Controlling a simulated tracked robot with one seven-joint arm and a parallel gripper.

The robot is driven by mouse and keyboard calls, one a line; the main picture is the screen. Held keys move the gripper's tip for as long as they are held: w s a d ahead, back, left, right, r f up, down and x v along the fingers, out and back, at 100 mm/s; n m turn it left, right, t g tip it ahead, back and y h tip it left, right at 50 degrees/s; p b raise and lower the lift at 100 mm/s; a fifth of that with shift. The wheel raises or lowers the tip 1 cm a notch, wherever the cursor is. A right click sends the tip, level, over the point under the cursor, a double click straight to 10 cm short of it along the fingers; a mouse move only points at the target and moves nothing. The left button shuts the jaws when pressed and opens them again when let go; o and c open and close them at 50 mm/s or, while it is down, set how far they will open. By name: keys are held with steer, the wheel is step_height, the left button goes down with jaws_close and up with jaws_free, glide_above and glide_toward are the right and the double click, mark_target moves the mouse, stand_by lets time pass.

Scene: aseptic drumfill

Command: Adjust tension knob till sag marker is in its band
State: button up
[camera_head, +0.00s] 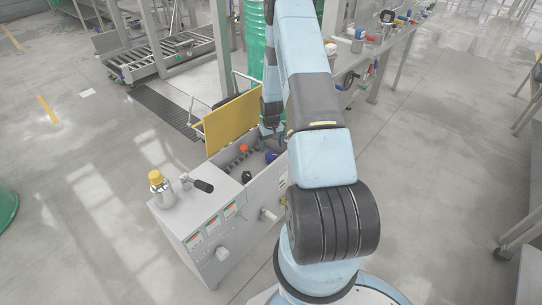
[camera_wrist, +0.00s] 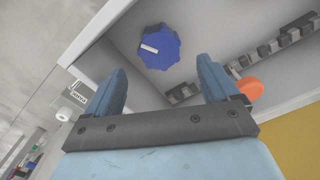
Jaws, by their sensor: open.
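In the wrist view a blue lobed knob (camera_wrist: 159,47) with a white bar mark sits on a grey panel inside the cabinet. My gripper (camera_wrist: 162,80) is open, and its two blue fingers stand apart below the knob in the picture, with nothing between them. The knob also shows small in the head view (camera_head: 271,156), inside the open cabinet (camera_head: 200,225). My gripper is mostly hidden behind my arm in the head view. I cannot make out a sag marker or its band in either view.
An orange knob (camera_wrist: 249,88) is beside the right finger, near a dark chain-like row (camera_wrist: 275,46). A yellow panel (camera_head: 231,123) stands open at the cabinet's back. A yellow-capped canister (camera_head: 160,190) and a black-handled lever (camera_head: 200,185) are on top.

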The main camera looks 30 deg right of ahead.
mark_target(272, 154)
step_height(272, 154, down, 7)
steer(key=shift+r, duration=0.15)
steer(key=shift+c, duration=0.5)
steer(key=c, duration=0.9)
steer(key=shift+o, duration=0.2)
steer(key=shift+s+m, duration=0.1)
steer(key=shift+m, duration=2.8)
